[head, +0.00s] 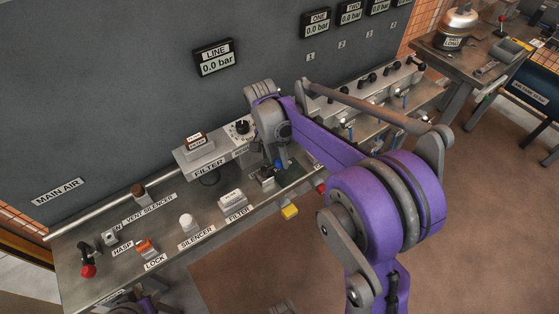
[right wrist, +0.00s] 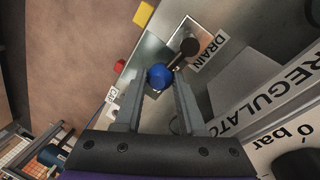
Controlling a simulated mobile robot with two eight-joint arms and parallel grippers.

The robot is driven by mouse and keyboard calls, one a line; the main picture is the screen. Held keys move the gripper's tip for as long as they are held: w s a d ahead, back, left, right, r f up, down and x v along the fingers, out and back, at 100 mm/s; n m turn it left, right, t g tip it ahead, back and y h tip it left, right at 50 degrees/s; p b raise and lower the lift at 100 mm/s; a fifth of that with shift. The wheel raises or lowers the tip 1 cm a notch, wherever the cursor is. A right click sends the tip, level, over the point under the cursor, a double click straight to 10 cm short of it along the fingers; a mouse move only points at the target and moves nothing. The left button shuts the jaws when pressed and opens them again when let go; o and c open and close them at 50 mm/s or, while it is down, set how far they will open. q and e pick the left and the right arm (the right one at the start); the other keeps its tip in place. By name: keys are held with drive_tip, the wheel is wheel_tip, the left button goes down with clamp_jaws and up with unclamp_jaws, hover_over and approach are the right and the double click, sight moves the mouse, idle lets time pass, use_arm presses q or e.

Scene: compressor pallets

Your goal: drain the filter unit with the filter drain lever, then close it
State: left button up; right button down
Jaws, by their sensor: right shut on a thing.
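The filter unit (head: 186,158), a grey box with a FILTER label, stands on the metal bench below the wall panel. The filter drain lever has a blue ball knob (right wrist: 160,76) and a dark round pivot end (right wrist: 189,46) beside the DRAIN label. My right gripper (right wrist: 159,84) is shut on the blue knob, with one finger on each side of it. In the head view the right gripper (head: 279,166) is at the drain, right of the filter unit, and partly hides the lever.
A yellow block (head: 289,212) and a red knob (head: 320,187) are at the bench's front edge near the gripper. The LINE gauge (head: 214,59) reads 0.0 bar.

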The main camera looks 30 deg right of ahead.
drive_tip(key=shift+w+n, duration=0.2)
drive_tip(key=shift+n, duration=0.2)
drive_tip(key=c, duration=0.5)
unclamp_jaws()
wheel_tip(320, 180, up, 11)
drive_tip(key=w+a, duration=0.1)
drive_tip(key=shift+w+a+f+p, duration=0.15)
drive_tip(key=shift+w+p, duration=0.15)
drive_tip(key=shift+p, duration=0.1)
